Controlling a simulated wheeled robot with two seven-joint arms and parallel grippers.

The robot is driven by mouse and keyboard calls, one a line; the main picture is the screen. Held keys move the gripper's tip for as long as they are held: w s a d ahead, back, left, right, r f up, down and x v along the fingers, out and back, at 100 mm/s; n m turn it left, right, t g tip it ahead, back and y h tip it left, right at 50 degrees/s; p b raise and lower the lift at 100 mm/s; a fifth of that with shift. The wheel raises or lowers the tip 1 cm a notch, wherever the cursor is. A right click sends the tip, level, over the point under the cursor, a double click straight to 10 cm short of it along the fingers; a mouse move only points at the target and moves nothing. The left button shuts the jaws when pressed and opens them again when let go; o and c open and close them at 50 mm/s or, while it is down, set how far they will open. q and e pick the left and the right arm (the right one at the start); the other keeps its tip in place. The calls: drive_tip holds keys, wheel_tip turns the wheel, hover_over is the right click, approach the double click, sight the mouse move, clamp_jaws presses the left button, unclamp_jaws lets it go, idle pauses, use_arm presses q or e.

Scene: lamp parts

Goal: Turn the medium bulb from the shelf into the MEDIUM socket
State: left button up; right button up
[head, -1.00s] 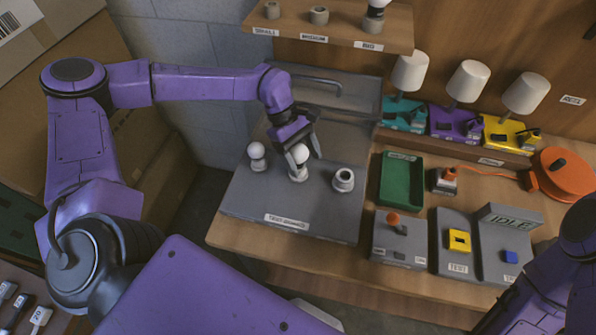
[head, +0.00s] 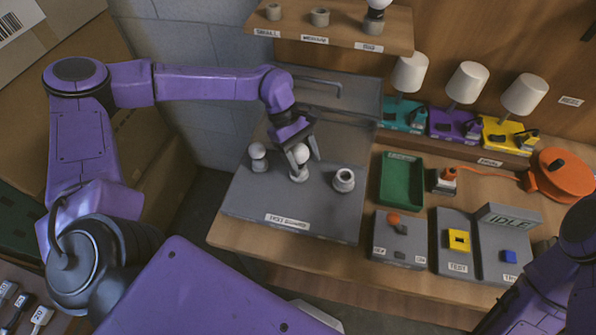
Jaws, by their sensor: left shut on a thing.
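The medium bulb (head: 300,154) is white and round, and stands upright at the middle socket (head: 299,176) of the grey test board (head: 250,203). My left gripper (head: 303,157) reaches down from above and is shut on this bulb, with a finger on either side. The bulb's base and thread are too small to make out. The right socket (head: 344,180) is empty. The shelf (head: 335,35) above carries labels, and its MEDIUM holder (head: 320,17) is empty. My right gripper is out of view.
A bulb (head: 378,4) stands in the BIG holder on the shelf. Right of the board are a green tray (head: 402,182), a switch box (head: 399,240), a TEST box with a yellow button (head: 459,240), three lamps and an orange cord reel (head: 562,174).

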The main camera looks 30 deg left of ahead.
use_arm(q)
drive_tip(key=shift+w+r+m+g, duration=0.2)
drive_tip(key=shift+r+m+g, duration=0.15)
drive_tip(key=shift+m, duration=0.55)
drive_tip(key=shift+c, duration=0.4)
drive_tip(key=shift+s+r+m+g+y+p, duration=0.2)
drive_tip(key=shift+s+m+g+y+p, duration=0.25)
drive_tip(key=shift+m, duration=0.55)
drive_tip(key=shift+c, duration=0.5)
drive_tip(key=shift+s+m+g+y, duration=0.2)
drive_tip(key=shift+m+g+y, duration=0.15)
drive_tip(key=shift+m, duration=0.45)
drive_tip(key=shift+s+f+m+g, duration=0.15)
drive_tip(key=shift+f+m+g, duration=0.1)
drive_tip(key=shift+m, duration=0.35)
drive_tip(key=shift+f, duration=0.1)
drive_tip(key=shift+s+y, duration=0.1)
drive_tip(key=shift+y, duration=0.2)
